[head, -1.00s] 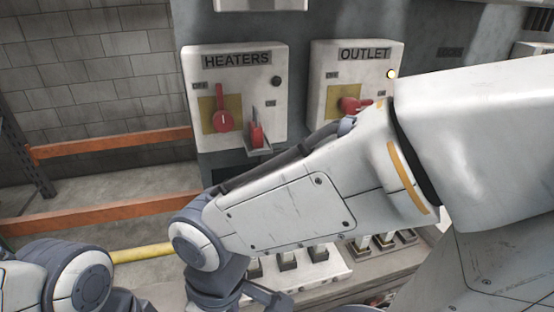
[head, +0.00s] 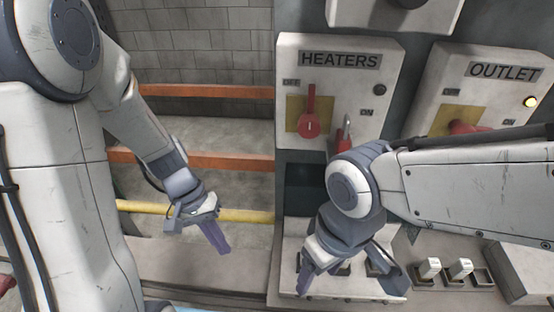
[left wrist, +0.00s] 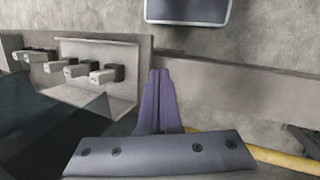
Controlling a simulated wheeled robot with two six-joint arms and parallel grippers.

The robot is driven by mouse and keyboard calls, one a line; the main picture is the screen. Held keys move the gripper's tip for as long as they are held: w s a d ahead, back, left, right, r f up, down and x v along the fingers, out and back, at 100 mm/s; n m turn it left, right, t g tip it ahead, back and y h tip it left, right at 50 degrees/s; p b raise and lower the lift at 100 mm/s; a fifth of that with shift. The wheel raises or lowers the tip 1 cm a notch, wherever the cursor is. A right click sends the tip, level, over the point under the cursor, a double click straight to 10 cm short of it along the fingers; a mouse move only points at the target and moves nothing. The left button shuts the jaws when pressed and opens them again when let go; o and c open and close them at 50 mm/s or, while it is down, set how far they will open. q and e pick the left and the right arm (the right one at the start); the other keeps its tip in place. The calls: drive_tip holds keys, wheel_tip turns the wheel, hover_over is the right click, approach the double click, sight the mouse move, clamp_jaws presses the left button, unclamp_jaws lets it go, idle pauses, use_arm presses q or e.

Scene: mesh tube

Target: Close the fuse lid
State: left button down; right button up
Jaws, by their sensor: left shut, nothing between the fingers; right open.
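A pale fuse panel (head: 290,256) stands below the HEATERS box in the head view, mostly hidden behind my right gripper. It seems to be the pale panel (left wrist: 133,80) with several dark sockets and pale fuses in the left wrist view. I cannot clearly make out the fuse lid. My right gripper (head: 350,284) is open in front of the panel, its fingers spread and pointing down; contact cannot be told. My left gripper (head: 217,240) is shut and empty, left of the panel and apart from it. Its closed fingers (left wrist: 158,100) show in the left wrist view.
The HEATERS box (head: 381,125) and OUTLET box (head: 437,88) carry red handles. Two small white pieces (head: 460,268) sit in holders at right. Orange rails (head: 235,160) and a yellow pipe (head: 245,215) run at left.

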use_arm(q)
drive_tip(key=w+d+r+n+t+h, duration=0.1)
drive_tip(key=w+r+n+t+h, duration=0.2)
drive_tip(key=w+h, duration=0.35)
drive_tip(key=w+d+r+n+t+h, duration=0.1)
drive_tip(key=w+r+t+h, duration=0.1)
drive_tip(key=w+t+h, duration=0.4)
drive_tip(key=w+d+g+p, duration=0.1)
drive_tip(key=w+d+p, duration=0.2)
drive_tip(key=d, duration=0.5)
drive_tip(key=shift+w+d+f, duration=0.2)
drive_tip(key=shift+w+d, duration=0.1)
drive_tip(key=shift+w, duration=0.4)
